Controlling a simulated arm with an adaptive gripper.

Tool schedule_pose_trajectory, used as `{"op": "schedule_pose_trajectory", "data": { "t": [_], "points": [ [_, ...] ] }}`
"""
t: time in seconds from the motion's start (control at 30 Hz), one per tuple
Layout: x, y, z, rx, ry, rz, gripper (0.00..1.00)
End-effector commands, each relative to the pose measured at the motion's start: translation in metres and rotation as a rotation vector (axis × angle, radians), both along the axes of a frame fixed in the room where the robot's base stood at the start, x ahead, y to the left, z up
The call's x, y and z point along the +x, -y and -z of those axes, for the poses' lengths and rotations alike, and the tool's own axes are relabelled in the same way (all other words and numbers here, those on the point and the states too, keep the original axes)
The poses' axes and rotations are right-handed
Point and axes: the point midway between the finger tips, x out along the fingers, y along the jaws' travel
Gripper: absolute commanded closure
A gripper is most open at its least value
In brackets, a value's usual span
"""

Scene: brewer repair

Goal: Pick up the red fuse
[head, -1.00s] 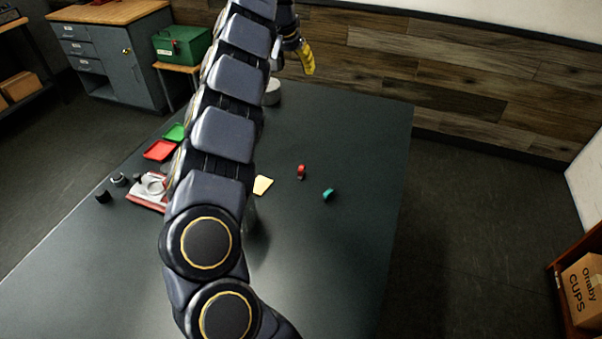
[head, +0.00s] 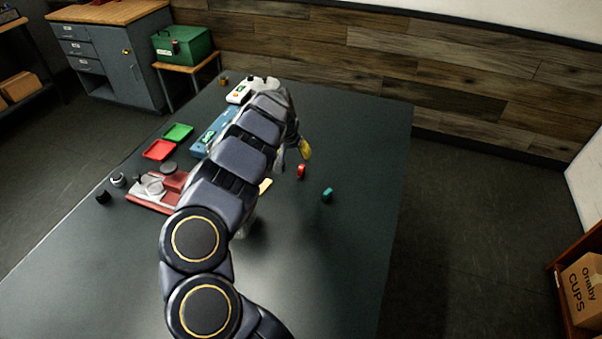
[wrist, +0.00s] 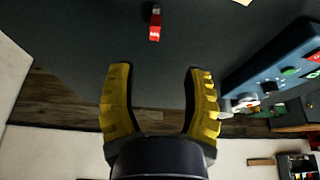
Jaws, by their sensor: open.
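The red fuse (head: 301,171) stands on the dark table, right of my arm in the head view. In the wrist view the red fuse (wrist: 155,30) shows near the top edge, beyond the fingertips and roughly centred between them. It has a red body with a grey part. My gripper (wrist: 160,72) is open, with two yellow fingers apart and nothing between them. In the head view my gripper (head: 305,150) is just behind and above the fuse, apart from it, and mostly hidden by my arm.
A teal fuse-like piece (head: 327,195) stands to the right of the red fuse. A pale yellow piece (head: 265,186) lies partly behind my arm. A blue unit (head: 207,138), a red tray (head: 159,149), a green tray (head: 178,132) and a red-and-grey device (head: 150,200) are to the left. The table's right side is clear.

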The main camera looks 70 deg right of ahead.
Motion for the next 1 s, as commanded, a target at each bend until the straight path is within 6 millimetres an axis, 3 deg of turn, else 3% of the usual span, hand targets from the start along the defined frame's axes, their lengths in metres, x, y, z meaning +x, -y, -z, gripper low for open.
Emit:
{"op": "schedule_pose_trajectory", "data": {
  "t": [0.13, 0.73, 1.0],
  "points": [
    [-0.001, 0.0, 0.024, 0.001, -0.004, 0.0, 0.51],
    [-0.004, 0.015, 0.061, 0.001, -0.002, 0.001, 0.51],
    [-0.01, 0.03, 0.088, 0.001, -0.005, 0.001, 0.51]
  ]
}}
